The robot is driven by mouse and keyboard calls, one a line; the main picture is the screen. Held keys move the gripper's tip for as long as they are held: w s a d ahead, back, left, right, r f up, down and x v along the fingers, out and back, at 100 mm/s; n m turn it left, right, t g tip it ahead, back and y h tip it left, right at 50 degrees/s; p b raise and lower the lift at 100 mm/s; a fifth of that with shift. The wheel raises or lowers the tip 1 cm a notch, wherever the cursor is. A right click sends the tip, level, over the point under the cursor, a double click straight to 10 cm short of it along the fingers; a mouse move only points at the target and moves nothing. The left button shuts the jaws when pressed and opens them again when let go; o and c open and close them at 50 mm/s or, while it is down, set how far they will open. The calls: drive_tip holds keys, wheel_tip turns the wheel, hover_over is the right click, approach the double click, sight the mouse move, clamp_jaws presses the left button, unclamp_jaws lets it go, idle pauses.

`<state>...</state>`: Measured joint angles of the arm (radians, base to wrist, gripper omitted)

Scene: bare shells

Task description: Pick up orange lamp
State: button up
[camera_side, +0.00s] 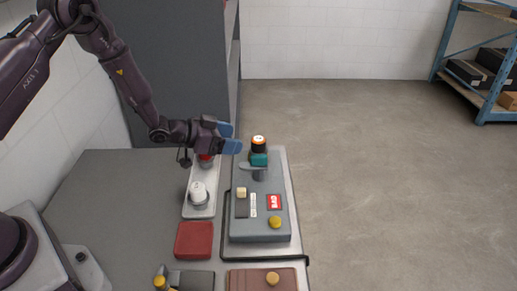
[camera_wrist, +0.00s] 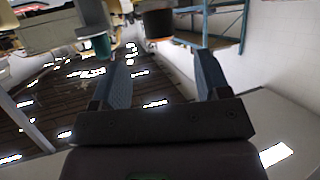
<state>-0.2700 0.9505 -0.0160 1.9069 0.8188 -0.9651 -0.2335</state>
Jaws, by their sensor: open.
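A dark cylinder with an orange rim (camera_wrist: 158,22), which looks like the lamp, is beyond the fingertips near the top edge, partly cut off.
The grey panel box (camera_side: 262,232) carries a lever and knobs. To its left, a light tray (camera_side: 199,211) holds a white lamp (camera_side: 198,191) and a red one (camera_side: 206,161), close below my gripper. A red block (camera_side: 194,241) lies nearer. A tall grey cabinet (camera_side: 180,60) stands behind my arm.

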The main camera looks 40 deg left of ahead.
sight(253, 140)
drive_tip(key=x, duration=0.8)
drive_tip(key=shift+w+d, duration=0.1)
drive_tip(key=shift+w, duration=0.15)
drive_tip(key=c, duration=1)
drive_tip(key=shift+r, duration=0.1)
